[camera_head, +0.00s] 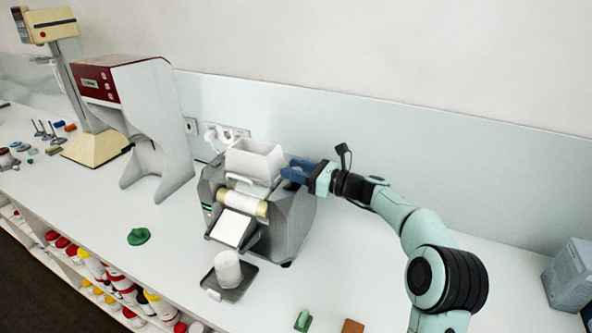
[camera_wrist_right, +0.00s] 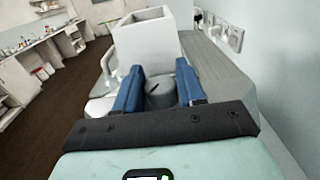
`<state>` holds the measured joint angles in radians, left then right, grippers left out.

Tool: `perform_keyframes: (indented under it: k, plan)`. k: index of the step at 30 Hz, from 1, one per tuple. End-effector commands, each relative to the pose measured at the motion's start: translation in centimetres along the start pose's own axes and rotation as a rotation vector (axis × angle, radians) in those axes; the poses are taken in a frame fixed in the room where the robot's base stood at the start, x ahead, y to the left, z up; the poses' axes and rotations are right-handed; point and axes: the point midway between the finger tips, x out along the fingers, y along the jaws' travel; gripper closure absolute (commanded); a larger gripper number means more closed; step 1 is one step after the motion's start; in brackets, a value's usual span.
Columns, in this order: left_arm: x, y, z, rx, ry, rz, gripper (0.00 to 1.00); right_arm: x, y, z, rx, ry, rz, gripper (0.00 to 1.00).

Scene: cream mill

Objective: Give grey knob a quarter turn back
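The grey knob (camera_wrist_right: 160,96) is a short round cylinder with a dark line across its top, close to the white hopper in the right wrist view. My right gripper (camera_wrist_right: 163,88) has its two blue fingers on opposite sides of the knob. In the head view my right gripper (camera_head: 297,172) is at the right of the white hopper (camera_head: 254,162), on top of the grey mill (camera_head: 290,225). The knob is hidden there. My left gripper is not in view.
A white cup (camera_head: 228,268) stands on a dark tray before the mill. A tall grey machine with a red top (camera_head: 97,83) and a scale (camera_head: 97,147) stand left. A green lump (camera_head: 138,237) and a green block (camera_head: 303,320) lie on the counter. A wall runs behind.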

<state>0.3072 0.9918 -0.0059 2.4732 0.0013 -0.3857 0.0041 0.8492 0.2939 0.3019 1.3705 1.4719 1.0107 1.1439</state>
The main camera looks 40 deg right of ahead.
Motion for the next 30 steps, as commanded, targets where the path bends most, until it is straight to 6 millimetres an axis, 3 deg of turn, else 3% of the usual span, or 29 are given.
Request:
perform_keyframes:
  k: [8, 18, 30]
  plan:
    - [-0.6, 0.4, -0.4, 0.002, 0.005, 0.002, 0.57, 0.0, -0.1, 0.1, 0.001, -0.001, 0.019, 0.91]
    - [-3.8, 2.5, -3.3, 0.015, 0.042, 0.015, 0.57, 0.2, -0.2, 0.3, 0.000, -0.004, 0.204, 0.91]
    - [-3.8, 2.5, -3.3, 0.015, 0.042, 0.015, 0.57, 0.0, 0.0, -0.1, 0.000, -0.002, 0.445, 0.91]
